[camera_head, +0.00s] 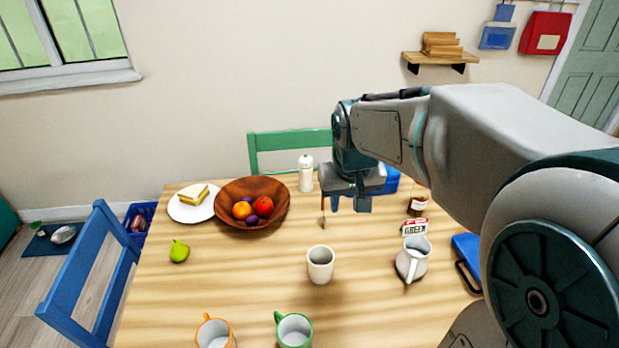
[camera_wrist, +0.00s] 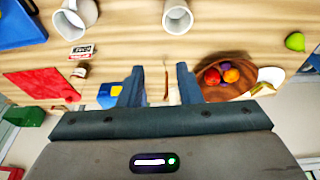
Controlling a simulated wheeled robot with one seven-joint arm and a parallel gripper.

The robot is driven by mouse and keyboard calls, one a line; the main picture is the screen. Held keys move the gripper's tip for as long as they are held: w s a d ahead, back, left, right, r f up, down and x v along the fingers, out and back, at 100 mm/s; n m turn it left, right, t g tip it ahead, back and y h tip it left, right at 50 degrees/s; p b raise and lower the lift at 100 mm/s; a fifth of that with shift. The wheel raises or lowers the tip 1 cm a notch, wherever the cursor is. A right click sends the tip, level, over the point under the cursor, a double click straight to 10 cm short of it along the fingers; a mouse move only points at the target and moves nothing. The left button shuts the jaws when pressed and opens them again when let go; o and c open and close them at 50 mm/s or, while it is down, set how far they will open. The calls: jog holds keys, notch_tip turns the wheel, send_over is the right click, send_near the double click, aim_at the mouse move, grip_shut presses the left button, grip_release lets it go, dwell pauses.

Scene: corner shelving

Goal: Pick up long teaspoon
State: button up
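A thin brown item that looks like the long teaspoon (camera_wrist: 166,80) shows between my gripper's fingers in the wrist view, its length running along them. In the head view a thin brown strip of it (camera_head: 322,214) shows just left of the fingers; the rest is hidden behind my gripper. My gripper (camera_head: 348,205) points down over the far part of the table. In the wrist view my gripper (camera_wrist: 160,82) is open, with a gap on both sides of the spoon. I cannot tell how far above the spoon it is.
A white mill (camera_head: 306,174) and a wooden fruit bowl (camera_head: 270,222) stand left of my gripper. A white cup (camera_head: 320,265) stands in front, a white jug (camera_head: 412,258) and a jar (camera_head: 418,204) to the right. The table (camera_head: 220,280) is bare between bowl and cup.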

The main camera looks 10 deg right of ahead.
jog(key=w+f+p, duration=0.1)
jog(key=w+f, duration=0.1)
jog(key=w, duration=0.8)
jog(key=w+f+p, duration=0.1)
jog(key=w+f, duration=0.2)
jog(key=w, duration=0.8)
jog(key=x, duration=0.8)
jog(key=shift+p, duration=0.4)
jog(key=x, duration=0.2)
jog(key=s+p+x, duration=0.1)
jog(key=x, duration=0.2)
jog(key=shift+f+p, duration=0.3)
jog(key=shift+f, duration=0.1)
grip_shut()
